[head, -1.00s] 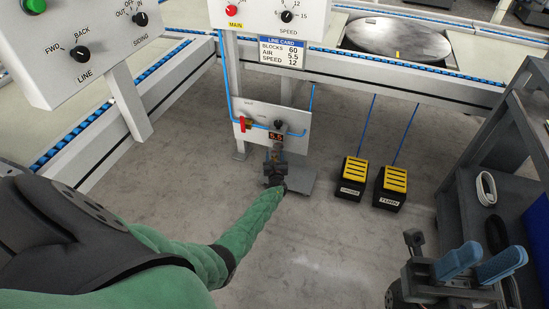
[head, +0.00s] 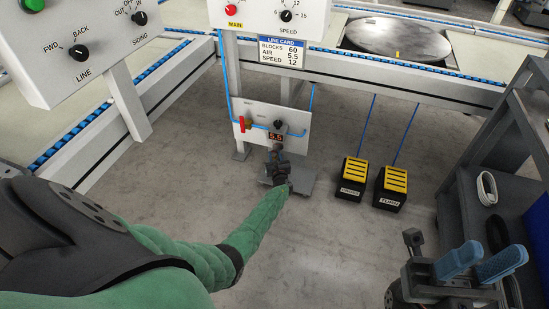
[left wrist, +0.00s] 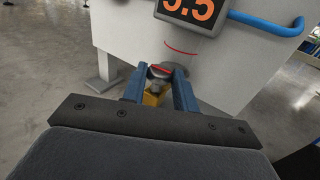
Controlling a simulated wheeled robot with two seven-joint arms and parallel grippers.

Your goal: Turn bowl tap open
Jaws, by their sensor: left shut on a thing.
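The bowl tap (left wrist: 159,70) shows in the left wrist view as a red handle on a grey round part, with a brass-yellow piece below. It is under the digital display (left wrist: 188,8) on the white panel (head: 297,123). My left gripper (head: 277,152) is at the panel's lower edge in the head view and hides the tap there. In the left wrist view its blue-grey fingers (left wrist: 160,82) are shut on the tap from both sides. My right gripper (head: 484,262) is open and empty at the lower right.
A red lever (head: 242,125) and a black knob (head: 278,124) are on the same panel. Two yellow-topped pedals (head: 355,172) (head: 394,181) stand on the floor to the right. A dark shelf rack (head: 463,205) stands at the right. The floor between is clear.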

